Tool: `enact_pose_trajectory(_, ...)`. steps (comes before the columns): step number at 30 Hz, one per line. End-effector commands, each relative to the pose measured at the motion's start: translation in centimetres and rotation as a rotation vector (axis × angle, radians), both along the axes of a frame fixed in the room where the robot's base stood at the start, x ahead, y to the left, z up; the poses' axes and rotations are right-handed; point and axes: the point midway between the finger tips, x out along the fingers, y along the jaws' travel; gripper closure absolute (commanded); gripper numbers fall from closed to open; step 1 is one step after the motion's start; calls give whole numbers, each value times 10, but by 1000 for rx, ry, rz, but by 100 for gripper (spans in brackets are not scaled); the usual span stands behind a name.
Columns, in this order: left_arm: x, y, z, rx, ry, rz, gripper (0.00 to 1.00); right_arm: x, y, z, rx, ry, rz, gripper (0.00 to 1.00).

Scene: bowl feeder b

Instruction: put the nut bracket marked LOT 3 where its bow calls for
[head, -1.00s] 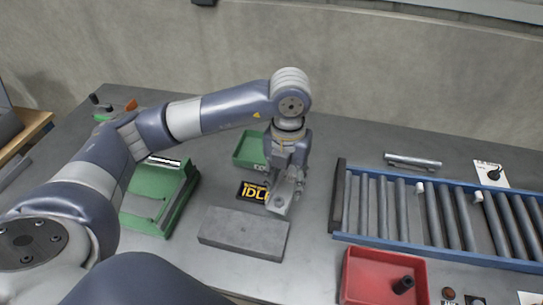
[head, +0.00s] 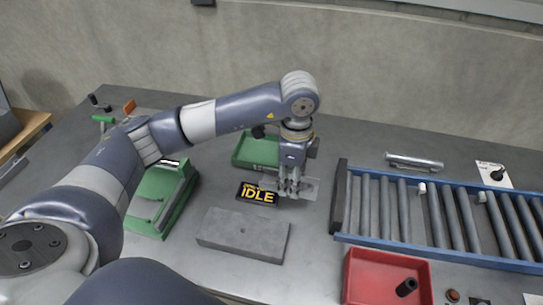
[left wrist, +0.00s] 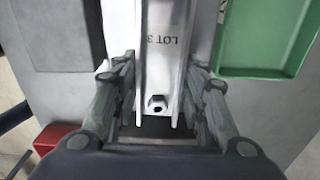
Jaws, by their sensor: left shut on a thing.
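The nut bracket, a pale grey metal channel marked LOT 3, shows in the left wrist view (left wrist: 160,70) with a nut at its near end. In the head view it (head: 309,187) is a small grey piece low between and beside the fingers. My left gripper (head: 290,192) is shut on it, with fingers along both sides in the left wrist view (left wrist: 160,95). Whether the bracket touches the table is unclear, and its bow cannot be judged. My right gripper is not in view.
A black IDLE sign (head: 258,194) is left of the gripper, with a green tray (head: 243,152) behind. A grey block (head: 243,235) lies in front and a green fixture (head: 155,205) at left. A roller conveyor (head: 440,240) and a red bin (head: 360,258) holding a black cylinder (head: 406,287) are right.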

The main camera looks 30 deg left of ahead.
Motion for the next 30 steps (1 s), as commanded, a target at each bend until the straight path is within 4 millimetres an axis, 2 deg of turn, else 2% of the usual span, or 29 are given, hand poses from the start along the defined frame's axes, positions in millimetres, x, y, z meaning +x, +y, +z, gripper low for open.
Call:
enact_pose_trajectory(5,12,11,0,2,0,48,91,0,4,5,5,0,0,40)
enact_pose_trajectory(15,70,67,-6,1,1,46,91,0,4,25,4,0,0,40)
enact_pose_trajectory(21,98,94,-11,2,0,44,91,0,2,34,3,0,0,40)
enact_pose_trajectory(25,110,105,-13,1,-1,41,91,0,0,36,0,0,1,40)
enact_pose_trajectory(30,116,111,-15,1,-1,38,91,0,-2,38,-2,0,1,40)
